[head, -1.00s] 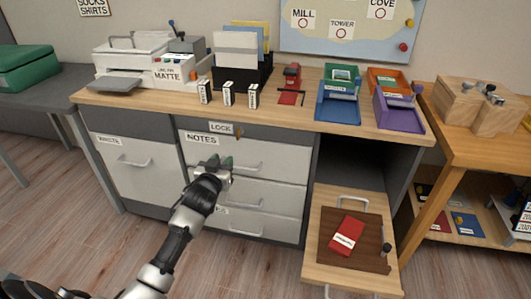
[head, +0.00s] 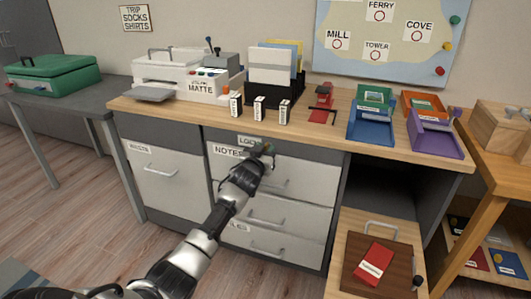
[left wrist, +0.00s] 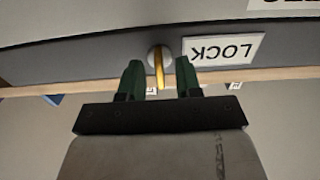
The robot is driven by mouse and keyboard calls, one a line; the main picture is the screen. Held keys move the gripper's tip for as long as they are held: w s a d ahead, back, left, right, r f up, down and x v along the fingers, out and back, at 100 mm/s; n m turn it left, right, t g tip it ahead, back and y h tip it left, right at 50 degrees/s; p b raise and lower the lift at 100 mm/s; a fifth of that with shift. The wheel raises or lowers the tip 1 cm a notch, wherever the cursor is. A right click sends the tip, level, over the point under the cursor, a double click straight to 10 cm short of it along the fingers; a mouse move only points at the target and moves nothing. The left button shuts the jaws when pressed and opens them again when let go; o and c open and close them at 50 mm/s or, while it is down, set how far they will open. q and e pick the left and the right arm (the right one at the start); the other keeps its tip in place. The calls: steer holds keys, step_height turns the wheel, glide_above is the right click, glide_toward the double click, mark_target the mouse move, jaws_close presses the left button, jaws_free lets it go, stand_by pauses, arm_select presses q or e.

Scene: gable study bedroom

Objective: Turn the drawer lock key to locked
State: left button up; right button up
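The drawer lock is a round silver disc with a thin gold key (left wrist: 159,70), set in the dark strip above the drawers, beside the white LOCK label (left wrist: 224,50). In the left wrist view, which is upside down, the key runs vertically in the picture. My left gripper (left wrist: 158,80) is open, with its green fingers on either side of the key and gaps left to both. In the head view my left gripper (head: 264,150) is at the strip just right of the LOCK label (head: 250,141) and mostly hides the key. My right gripper is not in view.
The NOTES drawer (head: 300,178) below is closed. At right, a pulled-out drawer or tray (head: 345,240) holds a red packet (head: 373,263). The desktop (head: 195,108) above carries a printer (head: 180,75), a file holder and coloured trays.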

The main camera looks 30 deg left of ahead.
arm_select(q)
steer(key=shift+w+a, duration=0.1)
steer(key=shift+w, duration=0.2)
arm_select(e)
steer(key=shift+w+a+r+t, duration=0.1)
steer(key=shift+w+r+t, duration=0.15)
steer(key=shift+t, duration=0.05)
arm_select(q)
jaws_close()
steer(key=m+p, duration=0.3)
steer(key=m, duration=0.9)
steer(key=shift+d+f+m, duration=0.1)
steer(key=shift+d+m, duration=0.1)
steer(key=shift+m, duration=0.1)
steer(key=m, duration=0.5)
steer(key=shift+f+p, duration=0.1)
steer(key=shift+p, duration=0.2)
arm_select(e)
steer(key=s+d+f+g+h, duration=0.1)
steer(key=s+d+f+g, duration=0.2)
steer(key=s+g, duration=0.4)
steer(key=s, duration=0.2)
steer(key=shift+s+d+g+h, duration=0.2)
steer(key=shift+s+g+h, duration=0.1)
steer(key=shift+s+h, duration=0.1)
arm_select(q)
steer(key=shift+m, duration=0.4)
